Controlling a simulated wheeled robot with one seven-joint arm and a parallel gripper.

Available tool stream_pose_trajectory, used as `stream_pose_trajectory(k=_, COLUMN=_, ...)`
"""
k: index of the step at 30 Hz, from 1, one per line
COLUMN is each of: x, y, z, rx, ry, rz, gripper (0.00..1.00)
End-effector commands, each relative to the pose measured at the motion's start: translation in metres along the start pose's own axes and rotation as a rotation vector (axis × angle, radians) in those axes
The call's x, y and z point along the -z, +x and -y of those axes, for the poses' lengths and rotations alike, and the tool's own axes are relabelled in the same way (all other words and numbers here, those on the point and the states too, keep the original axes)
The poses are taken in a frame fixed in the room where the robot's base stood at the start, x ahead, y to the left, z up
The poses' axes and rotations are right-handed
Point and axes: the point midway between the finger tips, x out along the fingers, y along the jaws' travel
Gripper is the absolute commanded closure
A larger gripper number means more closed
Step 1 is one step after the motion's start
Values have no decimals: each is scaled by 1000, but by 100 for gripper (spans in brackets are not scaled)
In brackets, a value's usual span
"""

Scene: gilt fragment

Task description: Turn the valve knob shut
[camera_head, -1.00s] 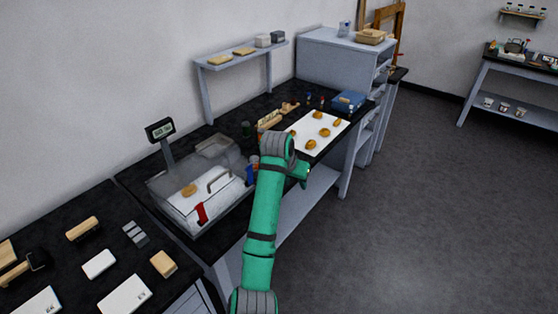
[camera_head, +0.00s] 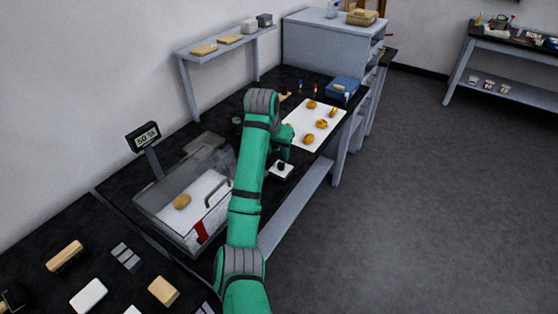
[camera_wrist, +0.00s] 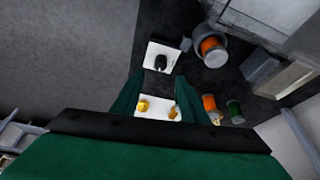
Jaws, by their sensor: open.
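The valve knob (camera_head: 281,165) is a small dark knob on a white square plate near the front edge of the black bench in the head view. In the wrist view the black knob (camera_wrist: 161,62) stands on its white plate (camera_wrist: 152,50), just beyond the fingertips. My gripper (camera_wrist: 156,82) is open and empty, its two green fingers spread. In the head view my gripper (camera_head: 284,144) is partly hidden by my arm, close behind the knob. I cannot tell whether a finger touches the knob.
A clear box (camera_head: 180,222) with a handle and red tag stands left of my arm, a lump inside. A display (camera_head: 147,136) reads about 50. A white sheet (camera_head: 301,141) with several orange lumps lies behind the gripper.

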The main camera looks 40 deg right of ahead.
Motion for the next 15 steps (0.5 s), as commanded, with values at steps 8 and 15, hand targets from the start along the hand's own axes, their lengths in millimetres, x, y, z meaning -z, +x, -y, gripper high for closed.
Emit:
stream_pose_trajectory(k=8, x=-1, y=51, z=-1, rx=-2, ry=1, rz=3, gripper=60)
stream_pose_trajectory(k=15, x=0, y=77, z=0, rx=0, ry=0, rz=2, gripper=60)
